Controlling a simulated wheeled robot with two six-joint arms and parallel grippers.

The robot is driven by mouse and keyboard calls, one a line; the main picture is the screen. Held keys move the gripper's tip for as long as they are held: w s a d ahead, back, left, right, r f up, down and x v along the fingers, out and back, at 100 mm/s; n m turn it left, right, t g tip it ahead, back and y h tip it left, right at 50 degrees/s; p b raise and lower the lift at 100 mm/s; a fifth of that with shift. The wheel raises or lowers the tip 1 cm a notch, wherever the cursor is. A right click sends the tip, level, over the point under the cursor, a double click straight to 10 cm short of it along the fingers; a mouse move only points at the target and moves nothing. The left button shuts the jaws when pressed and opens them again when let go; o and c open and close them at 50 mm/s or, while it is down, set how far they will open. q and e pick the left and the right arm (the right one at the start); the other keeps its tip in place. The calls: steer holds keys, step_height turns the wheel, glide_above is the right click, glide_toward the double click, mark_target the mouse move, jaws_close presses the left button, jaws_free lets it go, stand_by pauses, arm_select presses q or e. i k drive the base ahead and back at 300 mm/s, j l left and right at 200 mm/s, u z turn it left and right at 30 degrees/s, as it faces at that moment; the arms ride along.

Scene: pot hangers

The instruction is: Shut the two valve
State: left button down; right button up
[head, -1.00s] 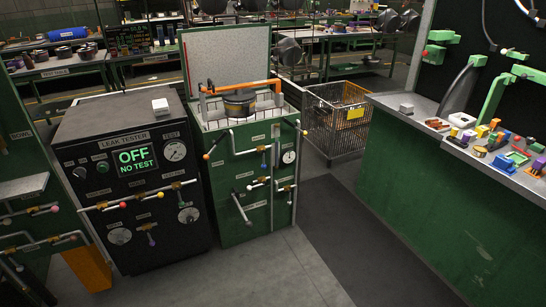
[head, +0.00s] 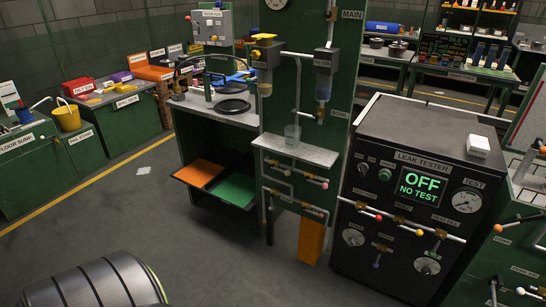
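The task does not show which two valves it means. The black leak tester (head: 342,220) stands at the right with a green screen (head: 418,184) reading "OFF NO TEST". Its pipes carry small lever valves, one with a red tip (head: 379,217), one with an orange tip (head: 419,232) and one with a purple tip (head: 376,264). Left of it, a green panel (head: 342,60) labelled MAIN and BOWL carries pipes. A pink-tipped valve lever (head: 324,184) sits below its pale shelf (head: 300,150). Whether these valves are open or shut is too small to tell. Neither gripper is in view.
A clear cup (head: 292,135) stands on the shelf. Farther left are a bench with orange (head: 200,172) and green (head: 236,188) trays, and a yellow bucket (head: 68,115). A dark ribbed rounded object (head: 90,285) fills the bottom left.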

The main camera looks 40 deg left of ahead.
mark_target(288, 173)
steer(key=i+j, duration=0.15)
steer(key=j, duration=0.2)
steer(key=i+j, duration=0.1)
steer(key=j, duration=0.25)
steer(key=i+j, duration=0.15)
steer(key=j, duration=0.15)
steer(key=i+j, duration=0.15)
steer(key=j, duration=0.2)
steer(key=i+j, duration=0.15)
steer(key=j, duration=0.2)
